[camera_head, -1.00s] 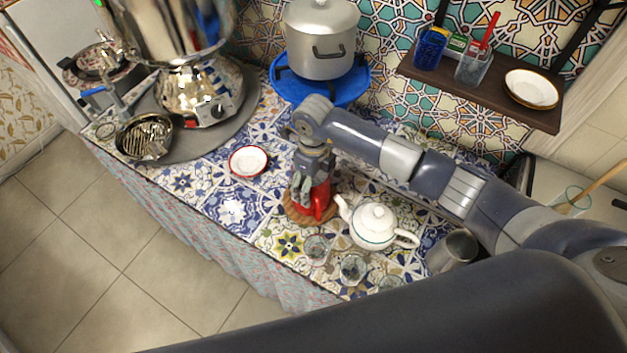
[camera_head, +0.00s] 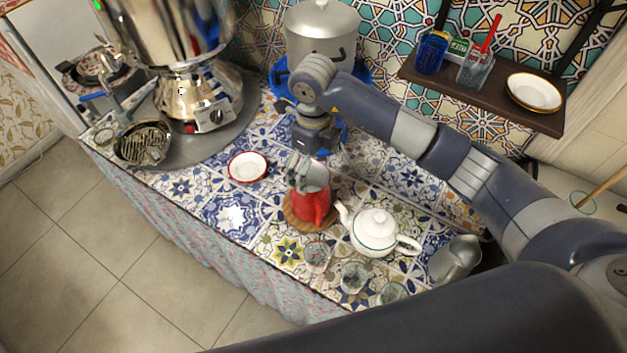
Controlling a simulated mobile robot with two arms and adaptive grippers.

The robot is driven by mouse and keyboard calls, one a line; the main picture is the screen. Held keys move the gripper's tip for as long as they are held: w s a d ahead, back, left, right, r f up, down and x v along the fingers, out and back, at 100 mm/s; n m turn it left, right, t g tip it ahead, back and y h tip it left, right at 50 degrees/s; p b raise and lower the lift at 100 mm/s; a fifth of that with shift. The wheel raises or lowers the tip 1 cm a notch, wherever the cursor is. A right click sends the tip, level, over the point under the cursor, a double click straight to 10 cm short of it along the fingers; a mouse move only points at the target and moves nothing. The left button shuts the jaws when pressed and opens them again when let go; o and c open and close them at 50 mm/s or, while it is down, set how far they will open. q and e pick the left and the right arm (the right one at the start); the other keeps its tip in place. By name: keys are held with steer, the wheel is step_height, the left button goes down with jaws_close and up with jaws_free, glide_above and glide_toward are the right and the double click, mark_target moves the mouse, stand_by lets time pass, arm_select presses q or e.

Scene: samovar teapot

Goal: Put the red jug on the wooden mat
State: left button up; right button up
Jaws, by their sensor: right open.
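The red jug (camera_head: 313,207) stands upright on the round wooden mat (camera_head: 291,220) near the middle of the tiled counter. The mat's rim shows around the jug's base. My right gripper (camera_head: 306,180) is open, pointing down just above and behind the jug. Its fingers hide the jug's upper part, and I cannot tell whether they touch it. My left gripper is not in view.
A white teapot (camera_head: 374,230) stands close to the right of the mat, with several glasses (camera_head: 354,277) in front. A small red-rimmed dish (camera_head: 248,167) lies to the left. A big samovar (camera_head: 180,40) stands at back left. A grey pot (camera_head: 320,25) stands behind my right arm.

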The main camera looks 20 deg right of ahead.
steer(key=shift+r, duration=1.6)
